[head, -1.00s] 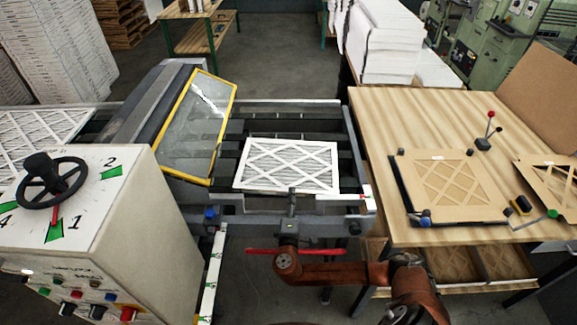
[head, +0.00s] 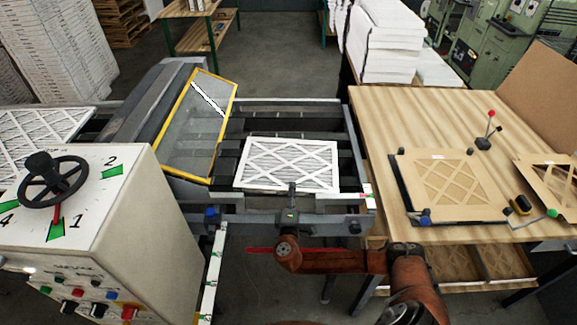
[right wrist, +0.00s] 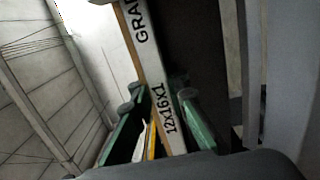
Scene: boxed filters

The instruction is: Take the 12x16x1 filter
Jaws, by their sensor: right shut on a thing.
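The white-framed pleated filter (head: 262,183) with a lattice face lies on the conveyor in the middle of the head view. In the right wrist view its edge (right wrist: 143,50) runs between my green fingers and reads "12x16x1". My right gripper (head: 291,187) is at the filter's near edge and is shut on it; the fingers also show in the right wrist view (right wrist: 157,98). Most of the filter's face is out of the right wrist view. My left gripper is not in view.
A yellow-framed guard (head: 183,135) stands left of the filter. A control box with a handwheel (head: 52,185) is at the left. A wooden table (head: 390,125) with brown lattice frames is at the right. Conveyor rails (head: 350,150) border the filter.

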